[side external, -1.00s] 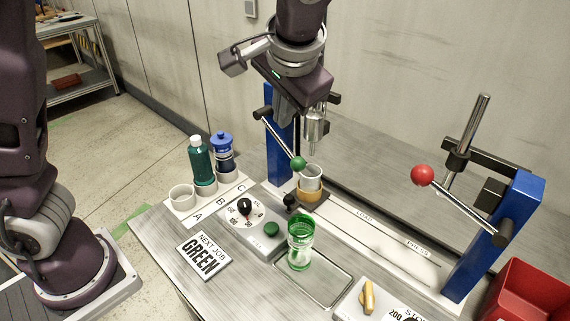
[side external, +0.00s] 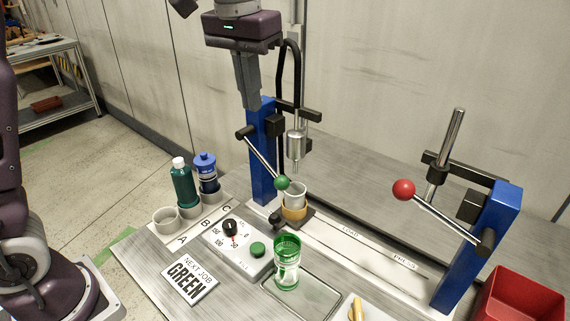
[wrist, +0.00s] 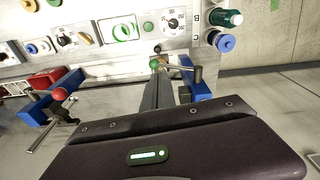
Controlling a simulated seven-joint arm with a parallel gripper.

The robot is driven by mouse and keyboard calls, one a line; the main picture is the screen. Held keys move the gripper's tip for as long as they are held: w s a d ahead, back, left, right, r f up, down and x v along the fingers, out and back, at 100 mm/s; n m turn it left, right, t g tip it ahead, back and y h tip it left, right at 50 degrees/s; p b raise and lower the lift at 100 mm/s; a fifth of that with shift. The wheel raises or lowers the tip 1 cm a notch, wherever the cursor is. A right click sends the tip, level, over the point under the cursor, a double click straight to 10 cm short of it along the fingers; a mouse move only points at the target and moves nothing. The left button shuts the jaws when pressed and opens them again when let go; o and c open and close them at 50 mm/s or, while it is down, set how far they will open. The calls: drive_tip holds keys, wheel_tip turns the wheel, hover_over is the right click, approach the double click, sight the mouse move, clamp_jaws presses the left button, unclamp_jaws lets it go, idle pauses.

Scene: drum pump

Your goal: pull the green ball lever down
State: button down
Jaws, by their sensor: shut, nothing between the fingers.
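The green ball (side external: 282,183) sits on the lower end of a metal lever (side external: 262,157) that slopes down to the right from the left blue post (side external: 262,160). The green ball also shows in the wrist view (wrist: 186,63), just beyond my fingertips. My gripper (side external: 252,108) is shut and empty, pointing down, above the lever's pivot and the top of the blue post in the side view. It looks apart from the ball.
A second blue post (side external: 478,250) carries a red ball lever (side external: 404,189) at the right. A red bin (side external: 520,300) stands beside it. A green-marked cup (side external: 287,262) stands on a tray in front. Green and blue bottles (side external: 182,182) stand left. The dial panel (side external: 238,250) lies between.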

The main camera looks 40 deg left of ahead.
sight(264, 160)
drive_tip(key=w+d+f+g, duration=0.2)
drive_tip(key=w+d+f, duration=0.1)
drive_tip(key=w+f, duration=0.4)
wheel_tip(264, 160, down, 9)
drive_tip(key=shift+w+a, duration=0.2)
drive_tip(key=shift+a, duration=0.15)
drive_tip(key=shift+f+y, duration=0.1)
drive_tip(key=shift+y, duration=0.2)
drive_tip(key=f+y, duration=0.2)
drive_tip(key=shift+a+f+n+y, duration=0.15)
drive_tip(key=shift+a+n+y, duration=0.15)
drive_tip(key=shift+a, duration=0.1)
